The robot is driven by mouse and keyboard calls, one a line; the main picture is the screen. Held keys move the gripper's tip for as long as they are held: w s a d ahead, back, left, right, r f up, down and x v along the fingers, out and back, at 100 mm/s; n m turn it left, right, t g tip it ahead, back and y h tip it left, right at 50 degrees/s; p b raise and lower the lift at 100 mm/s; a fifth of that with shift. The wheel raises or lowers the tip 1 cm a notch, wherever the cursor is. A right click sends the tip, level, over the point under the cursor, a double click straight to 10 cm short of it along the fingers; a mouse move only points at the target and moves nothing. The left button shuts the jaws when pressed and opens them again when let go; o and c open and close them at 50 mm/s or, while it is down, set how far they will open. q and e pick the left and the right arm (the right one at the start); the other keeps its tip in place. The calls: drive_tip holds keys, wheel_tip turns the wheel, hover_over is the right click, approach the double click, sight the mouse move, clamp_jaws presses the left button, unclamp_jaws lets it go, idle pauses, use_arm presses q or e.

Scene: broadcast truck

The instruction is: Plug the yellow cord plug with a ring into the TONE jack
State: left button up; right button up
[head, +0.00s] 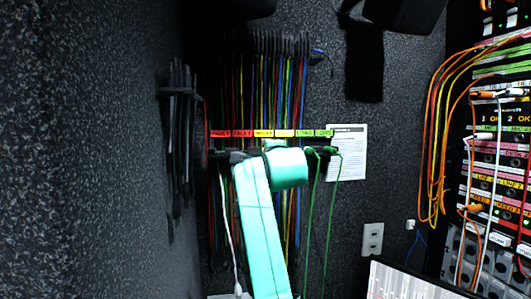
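Thin cords in several colours, yellow ones (257,85) among them, hang on the rack on the far wall. I cannot make out a plug with a ring. The jack panel (497,160) stands at the right edge with rows of coloured labels; I cannot read a TONE label. One teal arm of mine comes up from the bottom middle and ends in front of the rack's label strip.
Red, yellow and green labels (285,133) line the rack. Two green cords (316,220) hang to its right, beside a white printed sheet (347,152). Orange and yellow cords (433,130) loop from the panel. A wall socket (373,239) and a bright sheet or screen (400,283) are lower right.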

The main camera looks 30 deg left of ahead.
idle(0.3)
use_arm(q)
drive_tip(key=shift+r, duration=0.1)
clamp_jaws()
